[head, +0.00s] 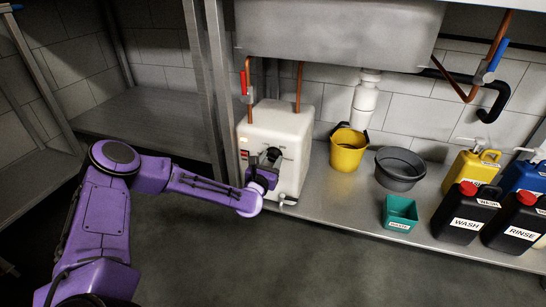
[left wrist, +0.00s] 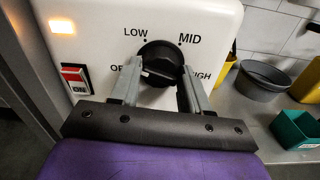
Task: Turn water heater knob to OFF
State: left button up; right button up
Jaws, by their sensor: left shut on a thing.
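The water heater (head: 288,130) is a white box on the low metal shelf under the sink. Its black round knob (head: 272,154) is on the front face; in the left wrist view the knob (left wrist: 161,54) sits among the printed words LOW, MID and HIGH, with OFF partly covered by a finger. My left gripper (head: 266,172) is at the heater's front. In the left wrist view its two grey fingers (left wrist: 160,78) are on either side of the knob's grip, shut on it. A small pale mark shows on the knob's left side; its exact setting I cannot tell.
A lit amber lamp (left wrist: 61,24) and a red switch (left wrist: 75,78) are left of the knob. A yellow bucket (head: 346,155), grey basin (head: 400,170), green bin (head: 400,213) and several jugs stand to the right. A metal post (head: 222,100) is close on the left.

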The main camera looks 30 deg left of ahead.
pick_arm(q)
jog(key=n, duration=0.4)
jog(key=shift+n, duration=0.4)
jog(key=o, duration=0.9)
jog(key=shift+n, duration=0.4)
jog(key=p+v, duration=0.1)
jog(key=v, duration=0.5)
jog(key=shift+r, duration=0.1)
